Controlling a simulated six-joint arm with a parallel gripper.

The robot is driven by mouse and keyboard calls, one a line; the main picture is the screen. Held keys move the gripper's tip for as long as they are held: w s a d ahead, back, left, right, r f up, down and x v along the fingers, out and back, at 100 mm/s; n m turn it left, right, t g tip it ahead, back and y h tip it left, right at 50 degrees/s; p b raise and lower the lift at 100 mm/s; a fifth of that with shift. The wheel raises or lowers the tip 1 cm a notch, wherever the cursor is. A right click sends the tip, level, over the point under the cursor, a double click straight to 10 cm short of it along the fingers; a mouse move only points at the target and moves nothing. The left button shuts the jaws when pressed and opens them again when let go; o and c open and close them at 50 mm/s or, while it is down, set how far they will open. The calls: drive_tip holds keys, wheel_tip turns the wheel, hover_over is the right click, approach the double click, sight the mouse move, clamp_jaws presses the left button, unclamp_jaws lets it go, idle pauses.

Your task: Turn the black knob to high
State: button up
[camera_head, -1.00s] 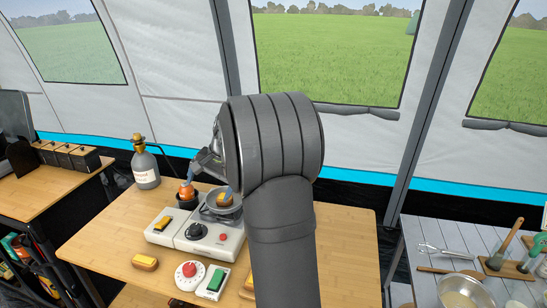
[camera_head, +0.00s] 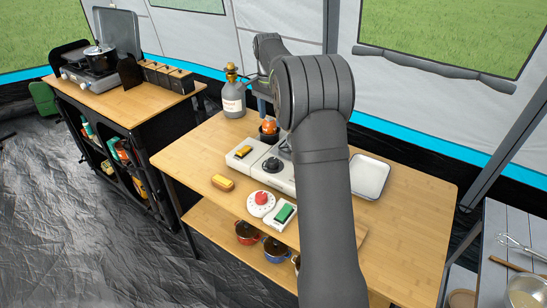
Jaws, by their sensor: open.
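The black knob (camera_head: 272,165) sits on the front of the white stove unit (camera_head: 254,165) on the wooden table. My arm covers the stove's right part, and the pan there is hidden. My gripper (camera_head: 264,104) has bluish fingertips and is open. It is above and behind the knob, apart from it, close to an orange item in a dark cup (camera_head: 268,128). The fingers are small and partly hidden by my arm. The knob's pointer and markings are too small to read.
A yellow switch (camera_head: 242,152) is left of the knob. A red dial (camera_head: 262,198), a green switch (camera_head: 284,213) and a yellow block (camera_head: 222,183) lie in front. A grey bottle (camera_head: 233,95) stands behind left. A white tray (camera_head: 370,177) lies right. The table's left front is clear.

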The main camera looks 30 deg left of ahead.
sight(273, 160)
drive_tip(key=f, duration=1.1)
drive_tip(key=d+f, duration=0.1)
drive_tip(key=f, duration=0.5)
drive_tip(key=shift+s+f, duration=0.1)
drive_tip(key=shift+f, duration=0.05)
drive_tip(key=c, duration=1)
drive_tip(key=shift+n, duration=0.3)
drive_tip(key=n, duration=0.6)
drive_tip(key=shift+a, duration=0.1)
drive_tip(key=n, duration=0.7)
drive_tip(key=shift+t, duration=0.4)
